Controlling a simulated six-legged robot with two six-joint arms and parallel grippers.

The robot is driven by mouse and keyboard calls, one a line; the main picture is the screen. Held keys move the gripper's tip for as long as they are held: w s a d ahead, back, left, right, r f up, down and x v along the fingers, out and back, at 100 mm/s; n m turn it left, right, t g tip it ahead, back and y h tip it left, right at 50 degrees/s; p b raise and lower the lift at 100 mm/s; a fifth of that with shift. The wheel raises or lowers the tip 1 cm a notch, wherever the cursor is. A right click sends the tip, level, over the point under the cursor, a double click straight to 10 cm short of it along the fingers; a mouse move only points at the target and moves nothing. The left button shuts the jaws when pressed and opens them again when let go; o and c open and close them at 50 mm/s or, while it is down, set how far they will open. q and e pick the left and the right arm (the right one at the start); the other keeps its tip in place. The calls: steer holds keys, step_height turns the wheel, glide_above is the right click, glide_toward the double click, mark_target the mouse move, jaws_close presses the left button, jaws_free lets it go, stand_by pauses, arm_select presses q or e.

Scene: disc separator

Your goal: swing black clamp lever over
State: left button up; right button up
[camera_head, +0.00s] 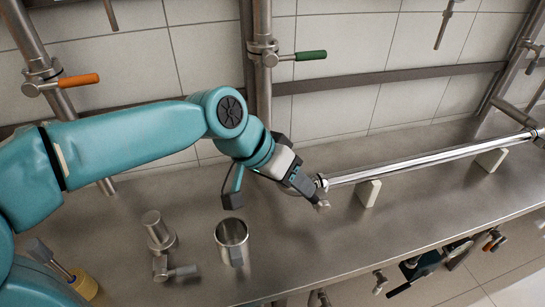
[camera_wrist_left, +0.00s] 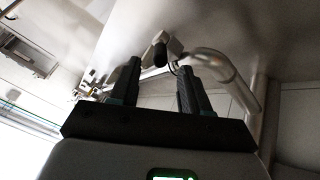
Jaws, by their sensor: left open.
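My left gripper (camera_head: 318,202) is open at the near left end of a long shiny pipe (camera_head: 425,160). In the left wrist view, the two dark fingers (camera_wrist_left: 159,80) stand apart. A short lever with a black end (camera_wrist_left: 160,53), which looks like the black clamp lever, shows between and beyond the fingertips. It joins a clamp beside the end of the pipe (camera_wrist_left: 222,76). I cannot tell whether a finger touches it. In the head view the gripper hides most of this clamp, and the lever does not show clearly. My right gripper does not show.
A steel cup (camera_head: 232,240) and a small metal fitting (camera_head: 160,238) stand on the bench left of the gripper. White blocks (camera_head: 369,193) sit under the pipe. Clamps with a green lever (camera_head: 310,55) and an orange lever (camera_head: 79,80) are on upright posts behind.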

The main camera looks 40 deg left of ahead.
arm_select(q)
steer(key=v, duration=0.8)
steer(key=shift+p, duration=0.35)
steer(key=shift+r, duration=0.1)
steer(key=shift+c, duration=0.3)
